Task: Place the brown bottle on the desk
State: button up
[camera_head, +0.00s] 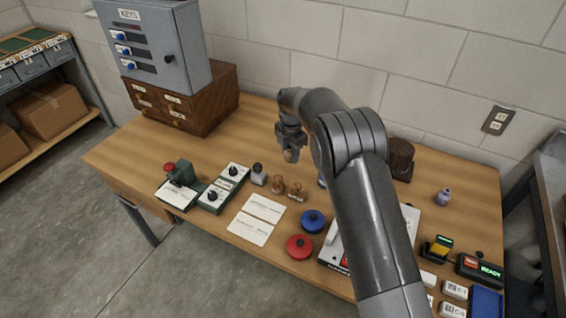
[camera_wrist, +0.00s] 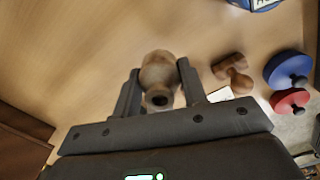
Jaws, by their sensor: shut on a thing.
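My gripper (camera_head: 290,146) is over the back middle of the wooden desk (camera_head: 262,125), right of the drawer cabinet. It is shut on a small brown rounded thing, which I take for the brown bottle (camera_head: 291,156). In the wrist view the brown bottle (camera_wrist: 160,72) sits between the two fingers, with a dark opening facing the camera. The bare desk top shows behind it; I cannot tell how high above the desk it is.
Two wooden-handled stamps (camera_head: 296,191), blue (camera_head: 313,220) and red (camera_head: 299,246) round knobbed things, white cards (camera_head: 262,208) and a control box (camera_head: 232,174) lie nearer the front. A grey key cabinet (camera_head: 165,45) stands on the drawers (camera_head: 212,98). Bare desk surrounds the gripper.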

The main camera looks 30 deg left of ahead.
aim_at(283, 170)
jog(key=a, duration=0.1)
jog(key=a+f, duration=0.1)
jog(key=shift+s+a+f, duration=0.2)
jog(key=shift+a+f, duration=0.1)
jog(key=shift+a, duration=0.05)
jog(key=shift+f, duration=2)
jog(key=shift+f, duration=0.1)
jog(key=o, duration=1)
jog(key=shift+o, duration=0.2)
